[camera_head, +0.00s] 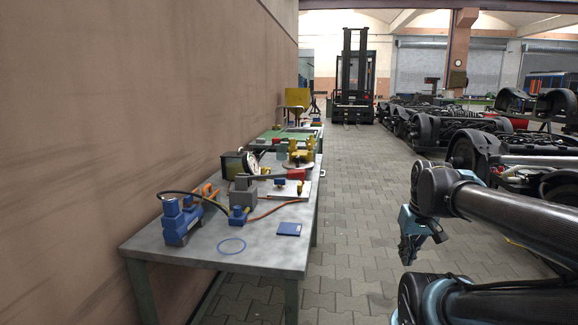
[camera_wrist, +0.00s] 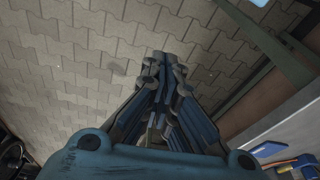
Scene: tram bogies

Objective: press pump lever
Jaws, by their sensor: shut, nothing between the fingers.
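A grey pump block (camera_head: 243,190) stands on the metal table. A long grey lever (camera_head: 270,178) runs from it to the right, nearly level, and ends in a red grip (camera_head: 296,174). A dial gauge (camera_head: 250,163) stands behind the block. My gripper (camera_head: 408,257) hangs over the floor to the right of the table, apart from the lever, pointing down. In the wrist view my gripper (camera_wrist: 165,62) has its fingers together with nothing between them. The lever cannot be made out in the wrist view.
A wall borders the left. The paved aisle (camera_head: 365,200) is clear; bogies (camera_head: 480,145) line the right.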

